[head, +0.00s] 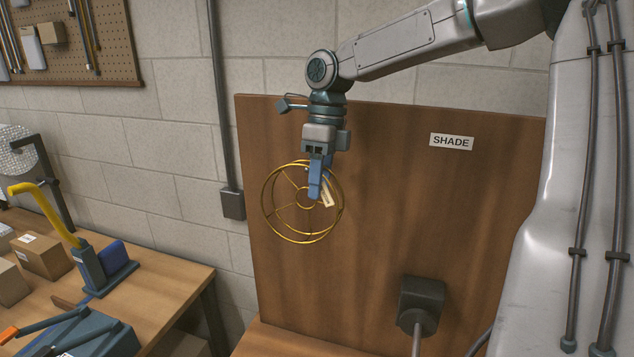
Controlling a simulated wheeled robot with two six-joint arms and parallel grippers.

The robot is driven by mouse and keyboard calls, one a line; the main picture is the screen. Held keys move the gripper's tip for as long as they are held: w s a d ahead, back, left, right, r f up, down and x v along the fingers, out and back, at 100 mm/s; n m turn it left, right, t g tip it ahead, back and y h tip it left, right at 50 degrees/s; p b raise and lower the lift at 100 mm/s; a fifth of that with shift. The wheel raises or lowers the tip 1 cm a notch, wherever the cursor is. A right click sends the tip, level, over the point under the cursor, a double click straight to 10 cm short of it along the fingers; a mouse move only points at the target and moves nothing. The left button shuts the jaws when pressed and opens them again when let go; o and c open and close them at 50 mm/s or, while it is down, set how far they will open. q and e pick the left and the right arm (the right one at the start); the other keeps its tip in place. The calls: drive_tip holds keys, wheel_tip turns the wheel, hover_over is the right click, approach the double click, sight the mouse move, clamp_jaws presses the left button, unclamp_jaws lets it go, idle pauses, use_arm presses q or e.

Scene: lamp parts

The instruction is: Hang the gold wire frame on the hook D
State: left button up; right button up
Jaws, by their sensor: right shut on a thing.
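The gold wire frame (272,226) is a round cage of thin rings and spokes, with a pale tag at its middle. My right gripper (315,190) points down and is shut on it near the hub, holding it in front of the upright wooden board. I see no hook marked D. A dark block with a grey rod (421,304) sticks out low on the board; I cannot tell if it is a hook. My left gripper is not in view.
The wooden board (400,220) bears a SHADE label (451,142). A workbench (185,271) at the left holds cardboard boxes (42,257), a yellow-handled tool (45,212) and a blue-grey case (85,335). A grey conduit (220,100) runs down the wall.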

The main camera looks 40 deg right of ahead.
drive_tip(key=shift+w+d+f, duration=0.1)
drive_tip(key=shift+w+d, duration=0.35)
drive_tip(key=shift+d, duration=0.35)
drive_tip(key=shift+w+d, duration=0.4)
drive_tip(key=shift+d, duration=0.4)
drive_tip(key=shift+d+f, duration=0.1)
drive_tip(key=shift+f, duration=0.25)
drive_tip(key=shift+f, duration=0.25)
drive_tip(key=o, duration=1.1)
drive_tip(key=shift+o, duration=0.2)
drive_tip(key=b+v, duration=0.3)
drive_tip(key=v, duration=0.8)
drive_tip(key=shift+r, duration=0.2)
